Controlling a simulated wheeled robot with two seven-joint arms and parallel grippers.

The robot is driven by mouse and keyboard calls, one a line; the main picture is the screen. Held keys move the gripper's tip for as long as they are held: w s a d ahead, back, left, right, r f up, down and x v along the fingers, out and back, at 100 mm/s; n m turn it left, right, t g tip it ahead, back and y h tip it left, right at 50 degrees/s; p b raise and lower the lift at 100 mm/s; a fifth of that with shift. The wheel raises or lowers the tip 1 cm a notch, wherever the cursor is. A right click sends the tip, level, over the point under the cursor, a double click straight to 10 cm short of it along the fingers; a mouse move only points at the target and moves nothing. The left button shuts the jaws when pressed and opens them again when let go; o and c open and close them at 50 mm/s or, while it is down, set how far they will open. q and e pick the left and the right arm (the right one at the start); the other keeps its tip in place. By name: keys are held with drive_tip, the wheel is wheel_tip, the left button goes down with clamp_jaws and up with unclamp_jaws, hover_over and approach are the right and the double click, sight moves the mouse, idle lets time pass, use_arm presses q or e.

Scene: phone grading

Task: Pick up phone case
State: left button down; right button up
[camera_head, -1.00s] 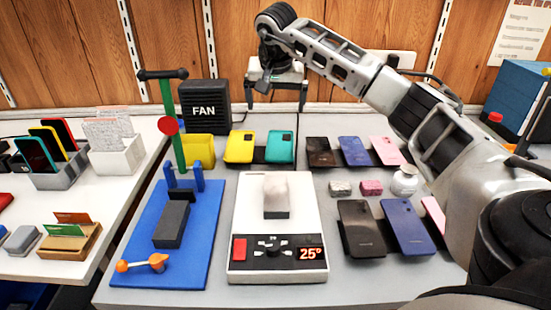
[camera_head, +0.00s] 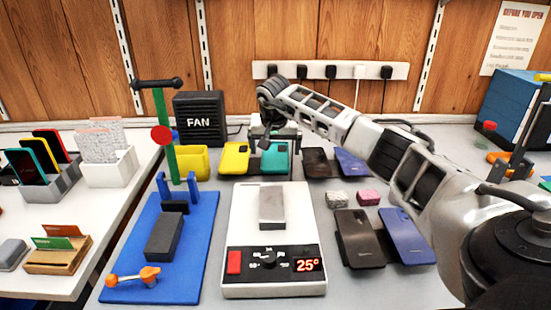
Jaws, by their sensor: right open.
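A teal phone-shaped piece (camera_head: 275,158) and a yellow one (camera_head: 234,158) stand propped at the back centre; both look like phone cases. My right gripper (camera_head: 275,143) is open just above and behind the teal piece, its fingers pointing down and overlapping its top edge in the picture. I cannot tell if they touch. A black (camera_head: 316,163) and a blue (camera_head: 351,162) phone-shaped piece lie to the right. A larger black (camera_head: 359,240) and blue one (camera_head: 407,237) lie nearer. Whether these are cases or phones is unclear. My left gripper is out of view.
A white heating plate (camera_head: 237,215) reading 25° holds a grey block (camera_head: 272,208). My right arm covers the right side.

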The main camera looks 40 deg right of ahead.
sight(276, 156)
drive_tip(key=x, duration=0.2)
drive_tip(key=shift+f, duration=0.4)
drive_tip(key=c, duration=1.1)
drive_tip(key=shift+o, duration=0.2)
drive_tip(key=shift+r, duration=0.1)
